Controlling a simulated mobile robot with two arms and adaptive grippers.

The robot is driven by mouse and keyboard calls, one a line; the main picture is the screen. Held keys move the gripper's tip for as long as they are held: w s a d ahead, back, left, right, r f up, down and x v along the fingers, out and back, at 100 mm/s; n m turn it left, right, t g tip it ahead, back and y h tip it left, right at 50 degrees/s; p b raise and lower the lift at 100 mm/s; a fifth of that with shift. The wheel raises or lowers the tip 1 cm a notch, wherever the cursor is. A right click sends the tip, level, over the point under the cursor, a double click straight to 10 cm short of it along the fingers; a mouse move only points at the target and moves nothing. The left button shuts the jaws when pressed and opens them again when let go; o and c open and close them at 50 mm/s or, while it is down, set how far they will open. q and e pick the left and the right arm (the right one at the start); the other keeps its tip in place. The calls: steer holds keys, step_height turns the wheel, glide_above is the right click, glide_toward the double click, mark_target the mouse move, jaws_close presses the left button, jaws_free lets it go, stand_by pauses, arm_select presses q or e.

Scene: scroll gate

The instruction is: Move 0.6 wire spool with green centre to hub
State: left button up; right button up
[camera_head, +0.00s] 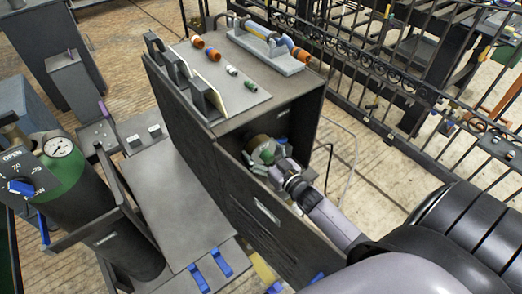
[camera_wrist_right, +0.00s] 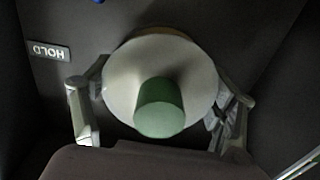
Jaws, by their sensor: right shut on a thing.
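The wire spool with the green centre (camera_head: 262,146) is inside the open compartment of the dark cabinet, mostly in shadow. In the right wrist view its pale round flange (camera_wrist_right: 128,65) and green centre (camera_wrist_right: 160,105) face the camera. My right gripper (camera_head: 272,162) reaches into the compartment from the lower right. In the wrist view the right gripper (camera_wrist_right: 160,92) has one finger on each side of the flange and is shut on the spool. Whether the spool touches the compartment floor cannot be told. My left gripper is not in view. No part clearly marked as the hub is identifiable.
Orange and green pieces (camera_head: 213,53) and a grey rack (camera_head: 272,48) are on the cabinet top (camera_head: 265,80). A green gas cylinder (camera_head: 62,172) stands left. A black iron fence (camera_head: 390,85) runs behind.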

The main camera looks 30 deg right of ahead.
steer(key=shift+w+a+r, duration=0.1)
steer(key=shift+w+r, duration=0.1)
steer(key=shift+w, duration=0.65)
stand_by(0.6)
steer(key=shift+w, duration=0.35)
stand_by(0.7)
steer(key=shift+w, duration=0.15)
stand_by(0.7)
steer(key=o, duration=1.7)
steer(key=shift+f, duration=0.15)
